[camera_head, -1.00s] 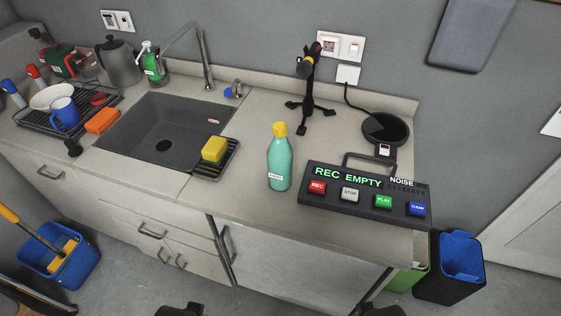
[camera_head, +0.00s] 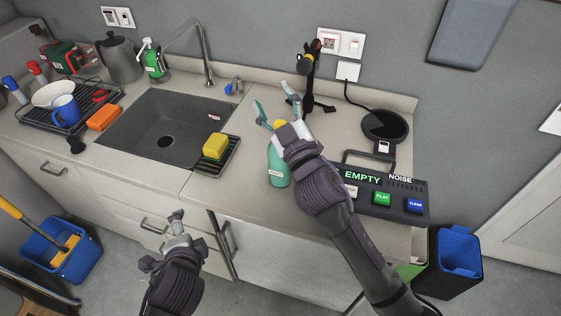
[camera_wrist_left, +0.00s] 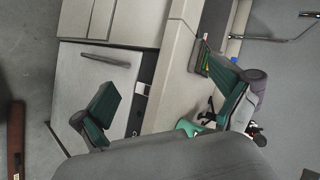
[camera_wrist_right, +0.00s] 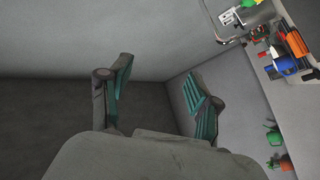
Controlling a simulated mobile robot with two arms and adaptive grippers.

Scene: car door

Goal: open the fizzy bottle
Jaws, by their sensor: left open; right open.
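The fizzy bottle (camera_head: 278,170) is teal with a yellow cap (camera_head: 279,125) and stands upright on the counter, right of the sink. My right gripper (camera_head: 274,97) is open, its fingers pointing up and away beyond the bottle top. Its wrist overlaps the bottle's upper part and hides much of the cap; I cannot tell whether they touch. In the right wrist view the open fingers (camera_wrist_right: 160,72) have nothing between them. My left gripper (camera_head: 177,222) is low in front of the cabinets, apart from the bottle. Its fingers (camera_wrist_left: 168,80) are spread and empty in the left wrist view.
A recorder box (camera_head: 405,197) with coloured buttons stands right of the bottle, partly hidden by my right arm. A black stand (camera_head: 309,80) is behind. A yellow sponge (camera_head: 215,146) on a rack and the sink (camera_head: 150,150) lie to the left.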

